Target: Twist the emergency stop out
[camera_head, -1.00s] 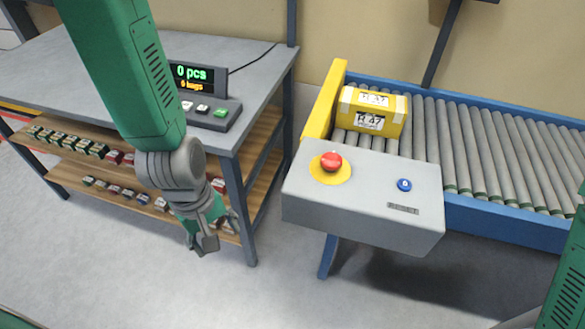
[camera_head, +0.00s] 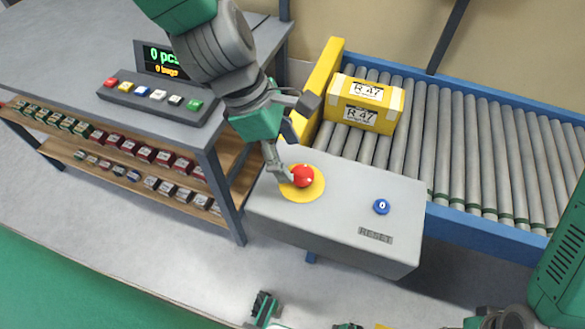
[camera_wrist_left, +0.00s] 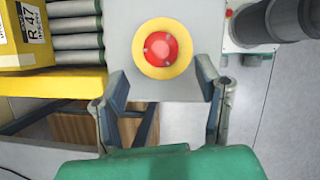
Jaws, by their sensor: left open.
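The emergency stop is a red mushroom button (camera_head: 302,176) on a yellow disc, at the left end of a grey control box (camera_head: 340,205). It also shows in the left wrist view (camera_wrist_left: 160,48), at top centre. My left gripper (camera_head: 298,140) is open at the button's left and back side in the head view. One fingertip is close to the red cap; I cannot tell whether it touches. In the left wrist view the fingers (camera_wrist_left: 162,82) stand apart, with the button just beyond and between their tips.
A blue button (camera_head: 381,206) and a RESET label are on the same box. A yellow carton (camera_head: 366,103) marked R 47 lies on the roller conveyor (camera_head: 480,150) behind. A grey bench (camera_head: 60,60) with a keypad and shelves of small boxes stands at left.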

